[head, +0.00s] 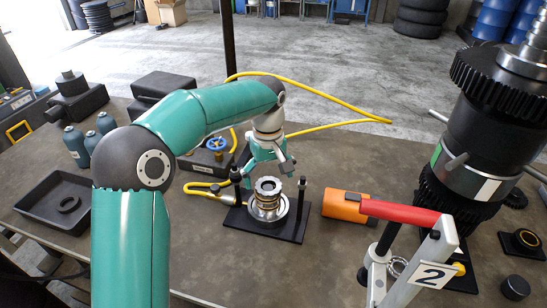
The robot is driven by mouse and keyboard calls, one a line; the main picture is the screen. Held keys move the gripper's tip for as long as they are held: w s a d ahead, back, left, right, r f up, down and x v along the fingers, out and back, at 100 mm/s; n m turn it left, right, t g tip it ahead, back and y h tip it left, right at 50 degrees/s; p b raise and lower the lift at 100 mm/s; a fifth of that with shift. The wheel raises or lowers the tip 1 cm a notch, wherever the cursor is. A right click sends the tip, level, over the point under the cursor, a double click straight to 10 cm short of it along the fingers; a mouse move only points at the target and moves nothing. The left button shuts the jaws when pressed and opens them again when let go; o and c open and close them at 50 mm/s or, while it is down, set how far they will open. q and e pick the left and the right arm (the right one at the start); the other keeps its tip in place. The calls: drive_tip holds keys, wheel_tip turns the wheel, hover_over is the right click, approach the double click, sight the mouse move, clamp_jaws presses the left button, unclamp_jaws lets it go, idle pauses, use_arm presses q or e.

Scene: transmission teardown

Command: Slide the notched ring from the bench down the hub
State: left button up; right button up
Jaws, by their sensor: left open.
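The hub (268,207) is a metal cylinder standing upright on a black base plate (292,232) between two black posts. A dark and silver ring (268,186) with what looks like a notched edge is at the top of the hub. I cannot tell whether it is the notched ring or how far down it sits. My left gripper (268,170) is open just above and behind the ring, fingers pointing down and apart, with nothing visible between them. My right gripper is not in view.
A red-handled stand (399,212) and a large geared shaft (480,125) fill the right. A yellow hose (335,97) crosses the back.

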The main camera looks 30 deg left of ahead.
use_arm(q)
wheel_tip(320, 180, up, 18)
drive_tip(key=p, duration=0.2)
drive_tip(key=shift+f, duration=0.15)
idle(0.5)
idle(0.5)
